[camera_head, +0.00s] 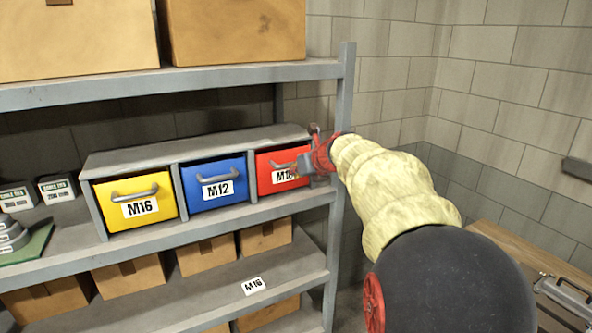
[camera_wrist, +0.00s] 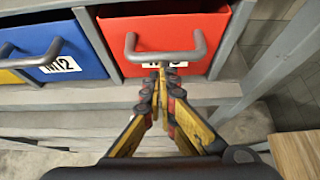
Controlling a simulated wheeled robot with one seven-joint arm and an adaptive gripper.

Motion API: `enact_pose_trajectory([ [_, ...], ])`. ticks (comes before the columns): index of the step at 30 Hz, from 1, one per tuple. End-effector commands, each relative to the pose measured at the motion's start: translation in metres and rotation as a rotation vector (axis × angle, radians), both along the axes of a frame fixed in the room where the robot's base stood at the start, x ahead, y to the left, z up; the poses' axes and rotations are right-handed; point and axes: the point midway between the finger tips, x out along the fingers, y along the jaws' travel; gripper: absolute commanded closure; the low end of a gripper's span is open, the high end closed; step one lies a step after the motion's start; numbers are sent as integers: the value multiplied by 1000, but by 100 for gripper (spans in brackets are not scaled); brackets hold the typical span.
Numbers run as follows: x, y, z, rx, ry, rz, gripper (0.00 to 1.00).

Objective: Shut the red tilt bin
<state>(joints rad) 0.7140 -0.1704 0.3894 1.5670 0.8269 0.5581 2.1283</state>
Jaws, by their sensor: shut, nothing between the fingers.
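The red tilt bin (camera_head: 268,173) is the rightmost of three bins in a grey housing on the shelf. In the wrist view its red front (camera_wrist: 190,27) has a grey bar handle (camera_wrist: 166,57) and a dark strip along its top edge. Its front looks roughly in line with the blue bin's; any small tilt is hard to tell. My gripper (camera_head: 306,165) is at the red front's right side in the head view, partly covering its label. In the wrist view the closed, empty fingertips (camera_wrist: 163,80) are at the handle's middle, over the label; contact cannot be told.
The blue bin (camera_head: 203,193) and yellow bin (camera_head: 110,191) are to the left. A shelf post (camera_head: 341,120) stands close to the right of the red bin. Cardboard boxes fill the shelves above and below. A wooden surface (camera_head: 497,240) is at the right.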

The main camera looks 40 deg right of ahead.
Motion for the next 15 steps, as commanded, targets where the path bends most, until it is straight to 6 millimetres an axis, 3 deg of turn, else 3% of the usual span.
enact_pose_trajectory([
  [7,8,-2,10,10,34,0,100],
  [15,13,-3,9,14,57,0,100],
])
